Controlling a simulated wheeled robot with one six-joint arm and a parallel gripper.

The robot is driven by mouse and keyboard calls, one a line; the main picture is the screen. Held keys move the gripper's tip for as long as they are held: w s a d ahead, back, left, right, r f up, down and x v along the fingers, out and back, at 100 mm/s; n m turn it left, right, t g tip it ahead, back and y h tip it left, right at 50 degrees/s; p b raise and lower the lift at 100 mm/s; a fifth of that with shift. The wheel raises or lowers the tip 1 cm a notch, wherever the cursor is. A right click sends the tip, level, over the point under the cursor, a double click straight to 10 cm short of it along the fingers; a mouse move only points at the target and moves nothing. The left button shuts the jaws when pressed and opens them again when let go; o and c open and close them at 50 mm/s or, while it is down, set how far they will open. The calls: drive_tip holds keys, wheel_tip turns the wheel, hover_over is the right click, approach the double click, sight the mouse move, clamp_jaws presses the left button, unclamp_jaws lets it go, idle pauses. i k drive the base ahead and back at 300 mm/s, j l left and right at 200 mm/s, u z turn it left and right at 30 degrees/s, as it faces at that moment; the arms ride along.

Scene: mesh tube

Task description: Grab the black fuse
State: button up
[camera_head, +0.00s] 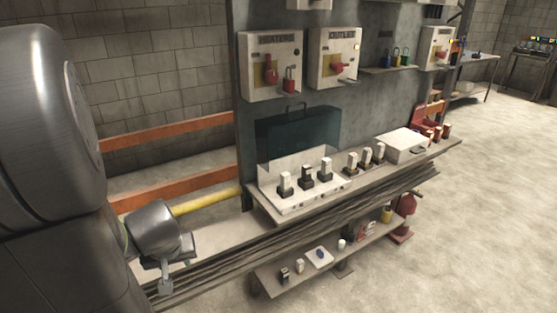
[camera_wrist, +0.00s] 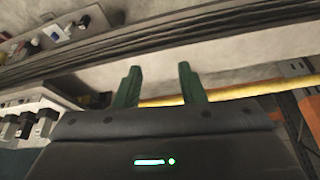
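Several upright fuses with black and pale parts stand in a row in an open white box (camera_head: 302,201) on the shelf, in the head view. The middle one (camera_head: 306,177) looks the darkest; the left one (camera_head: 285,184) and right one (camera_head: 326,170) have paler tops. I cannot tell for sure which is the black fuse. Fuses (camera_wrist: 27,124) also show at the left edge of the wrist view. My gripper (camera_wrist: 158,82) has its two green fingers apart with nothing between them. In the head view my gripper (camera_head: 172,276) is left of the box, apart from it.
More fuses with yellowish parts (camera_head: 365,157) and a white case (camera_head: 400,145) stand further right. Switch boxes (camera_head: 271,64) hang on the panel above. A lower shelf (camera_head: 330,263) holds small items. A yellow bar (camera_head: 208,203) and orange rails (camera_head: 175,187) lie near my gripper.

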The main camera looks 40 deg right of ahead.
sight(306, 169)
drive_tip(key=l+u, duration=0.1)
drive_tip(key=l, duration=0.65)
drive_tip(key=l+u, duration=0.1)
drive_tip(key=l, duration=0.65)
drive_tip(key=k+l, duration=0.15)
drive_tip(key=l, duration=0.6)
drive_tip(key=l+u, duration=0.15)
drive_tip(key=l, duration=0.6)
